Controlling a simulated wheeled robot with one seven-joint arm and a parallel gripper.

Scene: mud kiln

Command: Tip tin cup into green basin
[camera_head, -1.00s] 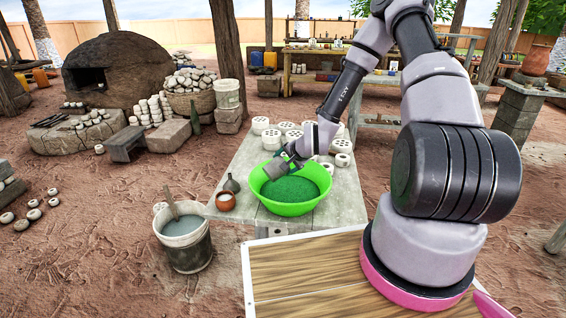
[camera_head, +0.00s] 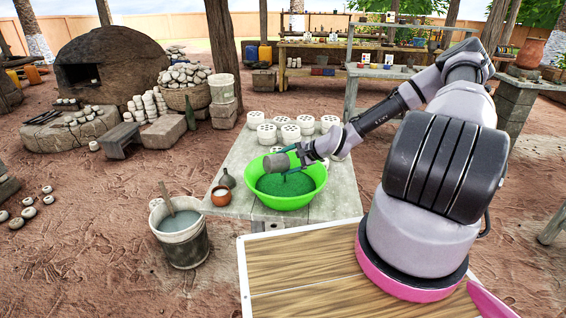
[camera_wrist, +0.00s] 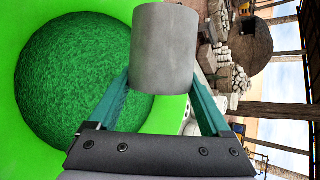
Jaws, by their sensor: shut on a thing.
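The tin cup (camera_head: 275,163) is a plain grey cylinder. My gripper (camera_head: 293,157) is shut on it and holds it over the left part of the green basin (camera_head: 318,182). The cup lies tipped well over, its long axis close to level. In the wrist view the cup (camera_wrist: 165,48) sits between the two teal fingers of my gripper (camera_wrist: 163,88); its mouth and inside are hidden. The basin (camera_wrist: 172,112) is bright green, round and wide, with dark green grainy stuff (camera_wrist: 75,65) in it. I see no stream falling from the cup.
The basin stands on a grey table (camera_head: 245,160). A small brown pot (camera_head: 221,197) with a pale inside and a dark flask (camera_head: 227,178) stand to its left. Several white perforated blocks (camera_head: 291,133) sit behind it. A bucket (camera_head: 181,235) with a stick stands at the left.

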